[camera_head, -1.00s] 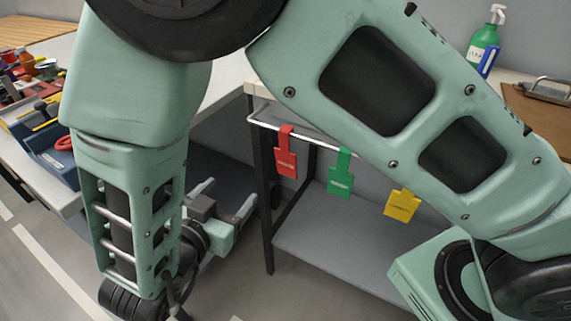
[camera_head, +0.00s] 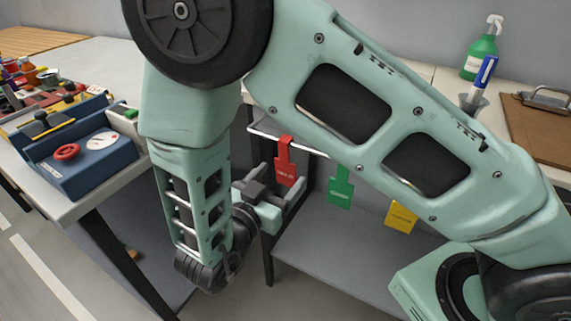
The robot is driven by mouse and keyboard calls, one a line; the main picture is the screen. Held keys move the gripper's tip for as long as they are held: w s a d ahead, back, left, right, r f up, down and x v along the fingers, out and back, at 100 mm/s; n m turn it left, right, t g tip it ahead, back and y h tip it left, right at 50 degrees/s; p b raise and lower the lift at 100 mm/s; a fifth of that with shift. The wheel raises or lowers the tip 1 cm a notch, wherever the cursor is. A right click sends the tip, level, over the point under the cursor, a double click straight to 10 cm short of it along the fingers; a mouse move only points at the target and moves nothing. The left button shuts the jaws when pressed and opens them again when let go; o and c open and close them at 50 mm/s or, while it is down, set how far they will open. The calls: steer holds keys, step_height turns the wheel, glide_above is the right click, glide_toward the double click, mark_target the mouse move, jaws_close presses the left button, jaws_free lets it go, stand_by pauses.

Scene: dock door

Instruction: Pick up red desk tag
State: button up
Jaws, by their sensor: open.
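The red desk tag (camera_head: 286,166) hangs from a white rail (camera_head: 262,131) at the front edge of the desk, in the middle of the head view. My gripper (camera_head: 291,191) is open, with its fingers pointing right toward the lower part of the red tag. One finger overlaps the tag's left edge in the picture; I cannot tell whether they touch. My arm crosses in front of the rail and hides its right part.
A green tag (camera_head: 340,187) and a yellow tag (camera_head: 401,217) hang to the right. A grey lower shelf (camera_head: 345,260) lies beneath. A green spray bottle (camera_head: 481,55) and a clipboard (camera_head: 545,120) are on the desk.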

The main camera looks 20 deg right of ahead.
mark_target(285, 173)
steer(key=shift+f+x, duration=0.15)
steer(key=shift+x, duration=1.2)
steer(key=shift+f+x, duration=0.1)
steer(key=shift+x, duration=1.25)
steer(key=c, duration=1.1)
